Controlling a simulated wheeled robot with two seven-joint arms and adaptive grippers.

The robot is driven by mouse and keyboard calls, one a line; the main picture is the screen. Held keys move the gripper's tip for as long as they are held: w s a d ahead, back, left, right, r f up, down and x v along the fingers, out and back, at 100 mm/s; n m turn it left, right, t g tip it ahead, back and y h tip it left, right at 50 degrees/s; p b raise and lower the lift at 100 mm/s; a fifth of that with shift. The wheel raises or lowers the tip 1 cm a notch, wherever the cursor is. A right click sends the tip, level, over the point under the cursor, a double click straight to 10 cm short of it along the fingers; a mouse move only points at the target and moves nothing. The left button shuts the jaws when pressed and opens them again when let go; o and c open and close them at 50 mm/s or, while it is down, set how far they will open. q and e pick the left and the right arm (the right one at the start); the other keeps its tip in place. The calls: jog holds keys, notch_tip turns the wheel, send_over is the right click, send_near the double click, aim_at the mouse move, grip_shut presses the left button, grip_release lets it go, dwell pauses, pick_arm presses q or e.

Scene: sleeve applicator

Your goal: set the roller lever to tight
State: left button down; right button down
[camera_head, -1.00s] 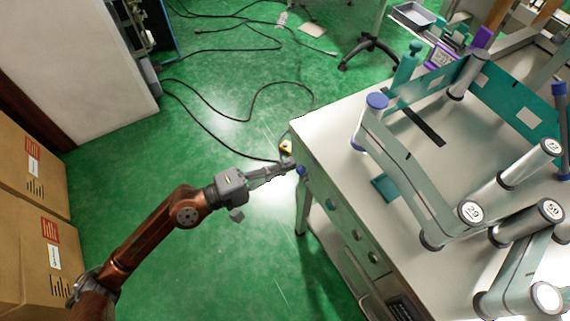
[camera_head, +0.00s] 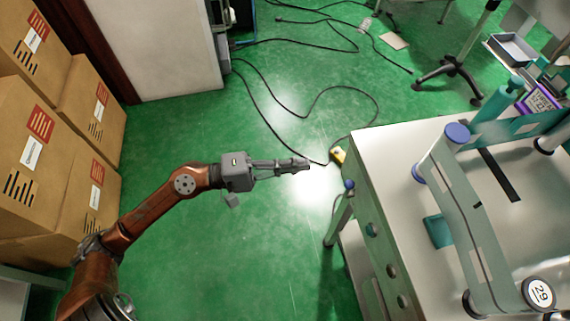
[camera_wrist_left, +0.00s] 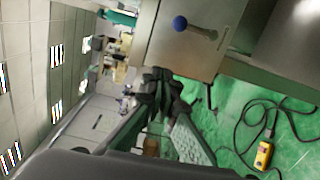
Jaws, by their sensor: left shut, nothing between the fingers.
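The roller lever is on the side of the machine table, near its front corner, and has a blue knob (camera_head: 349,184). In the left wrist view the blue knob (camera_wrist_left: 180,23) sits on a short grey stem pointing sideways along the panel. Any tight or loose marking is too small to read. My left gripper (camera_head: 306,164) is shut and empty, to the left of the knob with a gap between. Its dark fingertips (camera_wrist_left: 163,86) show below the knob in the wrist view. My right gripper is not in view.
The machine table (camera_head: 385,150) carries rollers and a belt web (camera_head: 470,225). A yellow pendant (camera_wrist_left: 263,155) with black cables lies on the green floor. Cardboard boxes (camera_head: 85,120) are stacked at left. Floor around my left arm is clear.

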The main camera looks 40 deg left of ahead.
pick_arm(q)
jog(key=v, duration=0.3)
jog(key=shift+s, duration=0.1)
dwell(0.5)
